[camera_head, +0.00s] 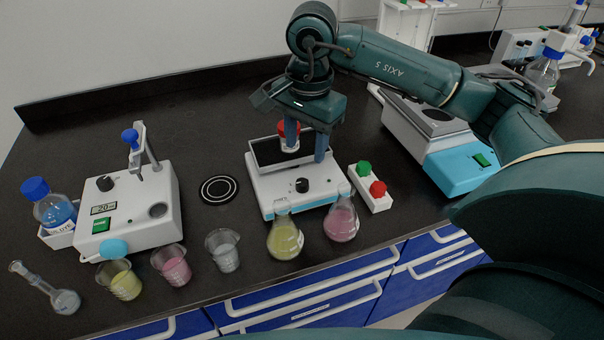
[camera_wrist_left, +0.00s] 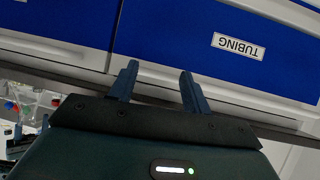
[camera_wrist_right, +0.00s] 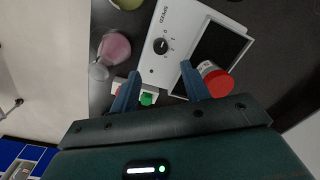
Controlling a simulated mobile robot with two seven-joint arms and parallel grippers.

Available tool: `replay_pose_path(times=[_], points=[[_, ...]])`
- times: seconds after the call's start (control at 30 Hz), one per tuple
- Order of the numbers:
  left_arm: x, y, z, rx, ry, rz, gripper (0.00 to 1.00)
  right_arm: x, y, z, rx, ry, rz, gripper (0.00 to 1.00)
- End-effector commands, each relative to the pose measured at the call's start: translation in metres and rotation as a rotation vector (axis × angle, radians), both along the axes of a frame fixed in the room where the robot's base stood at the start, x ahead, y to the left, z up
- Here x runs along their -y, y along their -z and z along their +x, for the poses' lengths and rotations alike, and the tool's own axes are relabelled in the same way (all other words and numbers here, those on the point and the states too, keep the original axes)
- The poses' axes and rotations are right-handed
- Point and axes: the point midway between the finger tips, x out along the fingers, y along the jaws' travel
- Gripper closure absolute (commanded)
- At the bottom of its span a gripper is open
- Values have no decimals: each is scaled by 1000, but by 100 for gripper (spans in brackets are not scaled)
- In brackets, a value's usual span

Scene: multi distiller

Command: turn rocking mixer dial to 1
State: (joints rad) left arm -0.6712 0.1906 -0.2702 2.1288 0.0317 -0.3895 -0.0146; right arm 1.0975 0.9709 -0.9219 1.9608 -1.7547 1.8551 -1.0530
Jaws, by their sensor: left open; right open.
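The rocking mixer (camera_head: 275,187) is a white box with a blue base and a dark tray on top, near the bench front. Its black dial (camera_head: 302,185) is on the front panel; in the right wrist view the dial (camera_wrist_right: 161,45) sits under the word SPEED, its exact setting too small to read. My right gripper (camera_head: 306,140) hangs above the mixer, pointing down, open, with its fingers apart from the dial. It also shows in its wrist view (camera_wrist_right: 160,70). My left gripper (camera_wrist_left: 158,70) is open and empty before blue drawers; the head view does not show it.
A red-capped container (camera_head: 288,140) stands on the mixer's tray, close to my right fingers. Two flasks, yellow (camera_head: 285,238) and pink (camera_head: 341,220), stand in front. A green-and-red button box (camera_head: 370,188) is just right. A white device (camera_head: 130,200) stands left.

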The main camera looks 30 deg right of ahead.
Motion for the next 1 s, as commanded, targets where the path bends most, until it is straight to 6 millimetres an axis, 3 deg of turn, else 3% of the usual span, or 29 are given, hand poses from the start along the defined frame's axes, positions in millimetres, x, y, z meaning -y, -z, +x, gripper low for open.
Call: replay_pose_path(times=[0.2,0.43,0.87,1.0], points=[[-2,2,-2,-13,-3,6,52,-1,48,1,-6,0,1,54],[-4,4,-2,-22,-15,6,52,-2,81,3,-3,1,3,54],[-4,3,-1,-21,-20,4,52,-3,92,4,0,0,3,54],[-4,2,0,-20,-19,4,52,-3,92,4,0,0,3,64]])
